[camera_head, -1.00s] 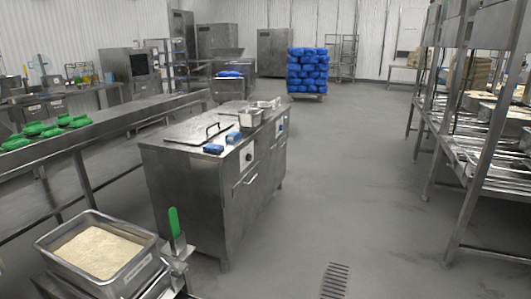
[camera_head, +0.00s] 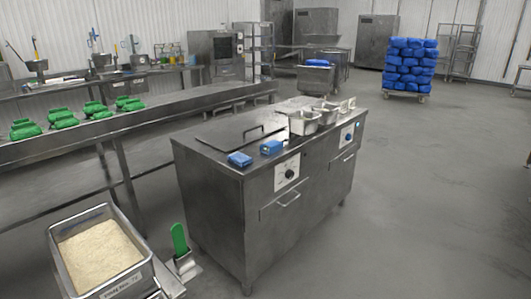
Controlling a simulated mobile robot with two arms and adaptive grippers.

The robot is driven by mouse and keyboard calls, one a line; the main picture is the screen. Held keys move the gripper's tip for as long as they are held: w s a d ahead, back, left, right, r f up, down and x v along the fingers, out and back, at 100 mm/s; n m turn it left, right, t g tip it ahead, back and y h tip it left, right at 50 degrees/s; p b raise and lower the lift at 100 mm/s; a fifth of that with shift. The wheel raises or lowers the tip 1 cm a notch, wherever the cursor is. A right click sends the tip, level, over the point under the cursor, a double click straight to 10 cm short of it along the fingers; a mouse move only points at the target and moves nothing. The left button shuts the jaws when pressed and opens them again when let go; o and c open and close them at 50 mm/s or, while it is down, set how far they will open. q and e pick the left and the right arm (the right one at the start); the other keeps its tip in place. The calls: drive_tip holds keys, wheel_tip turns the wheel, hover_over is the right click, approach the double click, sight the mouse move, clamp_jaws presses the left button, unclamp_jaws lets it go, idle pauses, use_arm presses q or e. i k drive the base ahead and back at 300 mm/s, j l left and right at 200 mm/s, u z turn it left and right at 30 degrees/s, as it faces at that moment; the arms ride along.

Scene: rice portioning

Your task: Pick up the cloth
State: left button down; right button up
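Two small blue items lie on the steel cabinet top (camera_head: 222,136) near its front edge. The left one (camera_head: 240,159) is low and flat and looks like a folded cloth. The right one (camera_head: 271,147) is more block-shaped; I cannot tell whether it is a cloth or a box. Both lie apart from each other, with nothing touching them. Neither of my grippers shows in this view.
A steel tray of rice (camera_head: 60,262) and a green-handled scoop (camera_head: 180,240) are at the lower left. Steel pans (camera_head: 304,123) stand behind the blue items. A long conveyor (camera_head: 75,145) with green items runs along the left. Open floor (camera_head: 430,200) lies to the right.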

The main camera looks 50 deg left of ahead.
sight(240, 158)
drive_tip(key=i+u, duration=0.5)
drive_tip(key=i+l+u, duration=0.3)
drive_tip(key=i+u, duration=0.2)
drive_tip(key=i, duration=0.1)
